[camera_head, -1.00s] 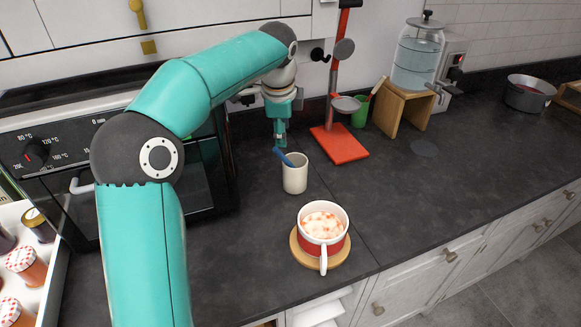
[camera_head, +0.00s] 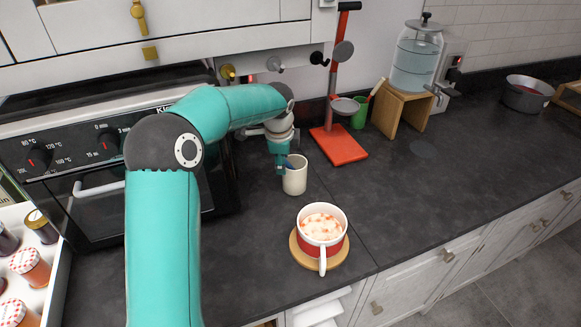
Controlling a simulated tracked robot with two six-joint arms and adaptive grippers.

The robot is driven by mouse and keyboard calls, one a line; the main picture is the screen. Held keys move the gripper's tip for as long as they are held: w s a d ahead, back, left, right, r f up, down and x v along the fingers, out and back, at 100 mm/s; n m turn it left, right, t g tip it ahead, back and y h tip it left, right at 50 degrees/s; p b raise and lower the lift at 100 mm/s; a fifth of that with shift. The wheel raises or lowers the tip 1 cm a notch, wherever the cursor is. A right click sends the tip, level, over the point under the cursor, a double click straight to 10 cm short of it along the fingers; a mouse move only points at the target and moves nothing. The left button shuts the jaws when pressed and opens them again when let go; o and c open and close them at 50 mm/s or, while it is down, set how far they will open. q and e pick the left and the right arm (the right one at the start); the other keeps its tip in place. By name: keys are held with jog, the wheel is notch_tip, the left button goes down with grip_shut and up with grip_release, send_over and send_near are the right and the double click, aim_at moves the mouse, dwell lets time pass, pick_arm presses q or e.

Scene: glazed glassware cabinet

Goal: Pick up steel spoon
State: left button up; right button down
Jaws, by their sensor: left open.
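A cream cup (camera_head: 295,178) stands on the dark counter. A blue-handled utensil (camera_head: 289,163) leans in it; its lower end is hidden in the cup, so I cannot tell whether it is the steel spoon. No other spoon is clear to me. My left gripper (camera_head: 281,169) is at the cup's left rim, pointing down, close to the blue handle and partly overlapping it. It is open; its fingers are small here, and I cannot tell whether they touch the handle. My right gripper is out of view.
A red-and-white mug (camera_head: 328,245) of pale, red-flecked food stands on a round wooden board (camera_head: 297,255) in front of the cup. A red stand (camera_head: 340,143) is behind to the right. An oven (camera_head: 70,165) is at left. The right counter is largely clear.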

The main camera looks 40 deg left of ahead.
pick_arm(q)
grip_shut()
jog(key=shift+r, duration=0.1)
dwell(0.4)
